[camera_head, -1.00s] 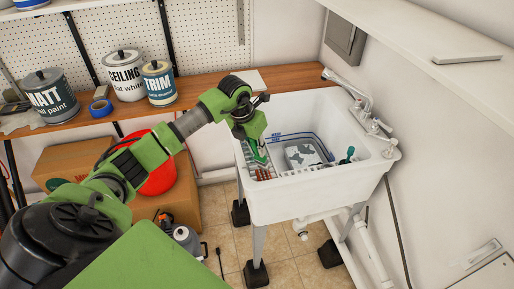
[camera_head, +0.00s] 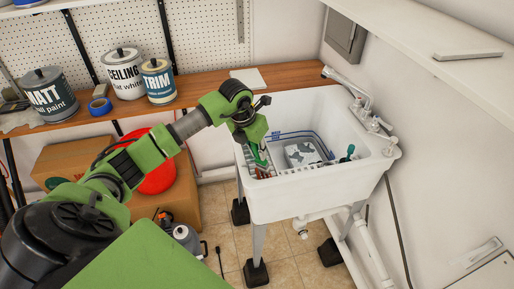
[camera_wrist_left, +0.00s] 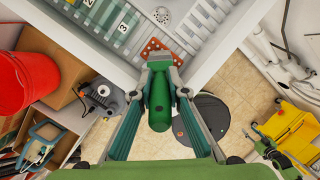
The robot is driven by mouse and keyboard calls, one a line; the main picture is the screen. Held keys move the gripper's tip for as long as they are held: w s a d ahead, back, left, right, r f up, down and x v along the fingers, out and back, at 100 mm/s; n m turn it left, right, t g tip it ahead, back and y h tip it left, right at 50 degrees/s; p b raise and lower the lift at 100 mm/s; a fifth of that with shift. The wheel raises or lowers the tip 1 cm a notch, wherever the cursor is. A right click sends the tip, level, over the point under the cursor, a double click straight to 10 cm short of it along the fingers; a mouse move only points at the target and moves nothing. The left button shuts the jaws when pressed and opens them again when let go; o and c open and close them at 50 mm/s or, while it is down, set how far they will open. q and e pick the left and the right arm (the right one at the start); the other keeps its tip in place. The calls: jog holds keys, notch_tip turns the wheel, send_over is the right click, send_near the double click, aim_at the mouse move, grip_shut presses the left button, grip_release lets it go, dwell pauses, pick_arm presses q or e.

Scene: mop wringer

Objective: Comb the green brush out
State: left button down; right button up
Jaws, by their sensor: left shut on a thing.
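My left gripper (camera_head: 259,158) is low at the left front corner of the white sink (camera_head: 285,202). In the left wrist view the gripper (camera_wrist_left: 161,88) is shut on a thick green handle (camera_wrist_left: 158,108), which I take as the green brush. The handle points toward the camera. Its far end and any bristles are hidden behind the fingers and its grey collar. A reddish-brown piece with holes (camera_wrist_left: 153,46) lies just beyond the fingertips at the sink's corner. Whether the brush touches it I cannot tell. My right gripper is out of view.
A slatted grey rack (camera_wrist_left: 205,20) lies along the sink's front edge. A patterned block (camera_head: 302,154) sits in the basin, and a teal-handled tool (camera_head: 347,154) stands at its right. Paint cans (camera_head: 158,82) stand on the wooden shelf behind. The tap (camera_head: 352,88) is at the back right.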

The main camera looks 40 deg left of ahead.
pick_arm(q)
jog(key=shift+s+d+f+b, duration=0.15)
jog(key=shift+s+d+b, duration=0.25)
jog(key=shift+d, duration=0.05)
jog(key=shift+w+a+b, duration=0.5)
jog(key=shift+w+a, duration=0.4)
jog(key=shift+a, duration=0.15)
jog(key=shift+s+d, duration=1.5)
jog(key=shift+d, duration=0.2)
jog(key=shift+w+a+b, duration=0.65)
jog(key=shift+w+a, duration=0.85)
jog(key=shift+a, duration=0.2)
jog(key=shift+s+d, duration=0.75)
jog(key=shift+d, duration=0.15)
jog(key=shift+w+a+b, duration=0.55)
jog(key=shift+w+a, duration=0.2)
jog(key=shift+a, duration=0.15)
jog(key=shift+s+d, duration=1.55)
jog(key=shift+d, duration=0.2)
